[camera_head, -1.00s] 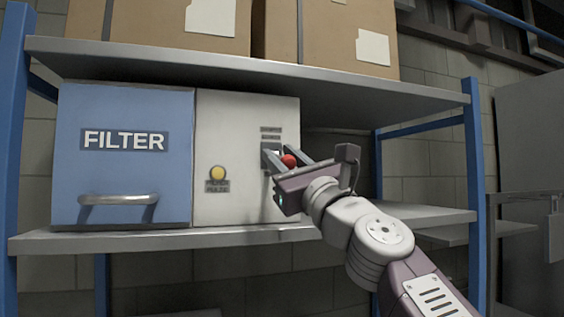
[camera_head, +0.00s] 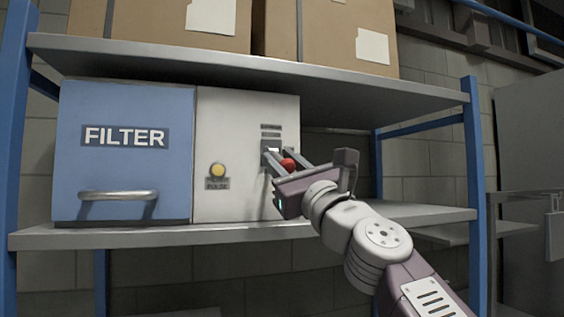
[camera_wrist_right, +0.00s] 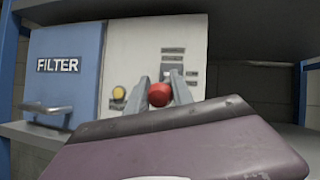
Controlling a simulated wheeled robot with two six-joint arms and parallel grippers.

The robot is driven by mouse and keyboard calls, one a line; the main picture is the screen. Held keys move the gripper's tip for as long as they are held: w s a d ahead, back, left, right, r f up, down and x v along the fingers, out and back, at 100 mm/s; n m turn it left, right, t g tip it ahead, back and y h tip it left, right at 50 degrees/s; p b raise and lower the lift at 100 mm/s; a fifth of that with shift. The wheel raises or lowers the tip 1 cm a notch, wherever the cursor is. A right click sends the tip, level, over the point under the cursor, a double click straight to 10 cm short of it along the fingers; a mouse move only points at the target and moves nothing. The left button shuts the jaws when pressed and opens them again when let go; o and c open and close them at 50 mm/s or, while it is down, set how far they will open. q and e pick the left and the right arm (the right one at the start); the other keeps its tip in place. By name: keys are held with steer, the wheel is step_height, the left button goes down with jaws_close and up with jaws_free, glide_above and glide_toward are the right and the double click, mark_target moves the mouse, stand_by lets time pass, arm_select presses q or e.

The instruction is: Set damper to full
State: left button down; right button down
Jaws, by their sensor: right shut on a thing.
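The damper control is a lever with a red knob (camera_head: 288,164) on the right side of the pale panel (camera_head: 228,130). Small label plates (camera_head: 271,131) sit above its dark slot plate. My right gripper (camera_head: 284,160) reaches in from the lower right and is shut on the red knob. In the right wrist view the red knob (camera_wrist_right: 159,95) shows between the two grey fingers, in front of the slot plate (camera_wrist_right: 172,72). The label text is too small to read. My left gripper is not in view.
A blue FILTER door (camera_head: 125,165) with a bar handle (camera_head: 118,195) is left of the panel. A yellow button (camera_head: 217,170) is on the panel's lower part. The steel shelf (camera_head: 200,65) overhead bears cardboard boxes (camera_head: 325,35). Blue posts (camera_head: 473,180) frame the rack.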

stand_by(0.6)
steer(key=c, duration=1.1)
jaws_free()
steer(key=shift+s+a, duration=0.1)
steer(key=shift+s, duration=0.05)
steer(key=shift+s+f, duration=0.1)
steer(key=shift+f, duration=0.1)
steer(key=b+v, duration=0.5)
steer(key=v, duration=0.3)
steer(key=shift+s, duration=0.1)
steer(key=shift+s+d, duration=0.2)
steer(key=shift+d, duration=0.05)
